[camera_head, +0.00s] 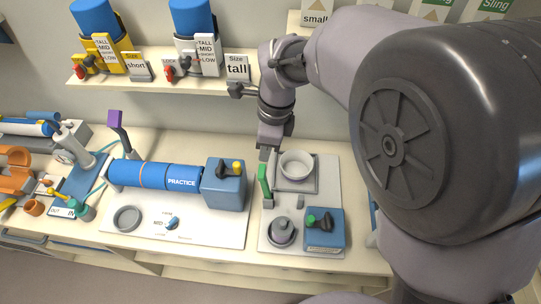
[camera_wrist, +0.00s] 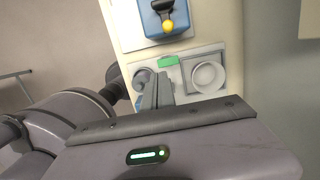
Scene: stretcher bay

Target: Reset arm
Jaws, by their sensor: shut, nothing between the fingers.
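My arm reaches in from the right of the head view and bends down over the counter. A white round bowl (camera_head: 296,164) sits in a square grey tray beside the lever; the bowl also shows in the wrist view (camera_wrist: 207,76).
A grey knob (camera_head: 282,232) and a blue box (camera_head: 324,232) with a green-tipped handle stand at the panel's front. The blue PRACTICE cylinder (camera_head: 160,177) lies to the left. A shelf (camera_head: 150,82) with blue cylinders and size signs hangs behind. Tools crowd the far left.

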